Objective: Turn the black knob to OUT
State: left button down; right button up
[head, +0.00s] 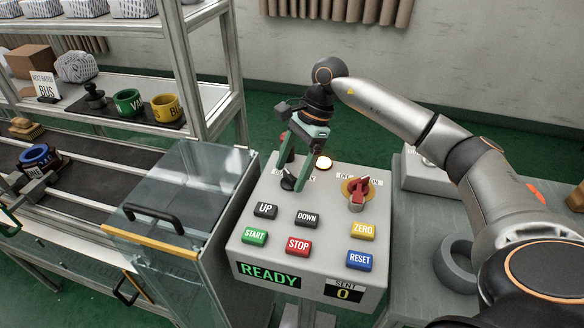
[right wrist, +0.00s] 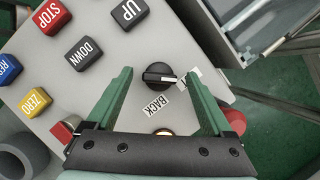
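The black knob (right wrist: 155,72) sits on the grey control panel (head: 240,240). In the right wrist view its white mark points right, toward a white label partly hidden by a finger. A label reading BACK (right wrist: 157,106) is below it. In the head view the knob (head: 288,183) shows partly behind my right gripper (head: 300,180). In the wrist view the green fingers of my right gripper (right wrist: 158,82) are open, one on each side of the knob. My left gripper is not in view.
The panel also holds a red switch (head: 360,192), a lit round lamp (head: 324,162) and several buttons, such as STOP (head: 298,246). Its screen reads READY (head: 268,275). A clear-sided box with a black handle (head: 155,217) stands left of the panel. A shelf rack (head: 185,80) is behind it.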

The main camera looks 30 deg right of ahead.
jog(key=v, duration=1.2)
jog(key=shift+r, duration=0.3)
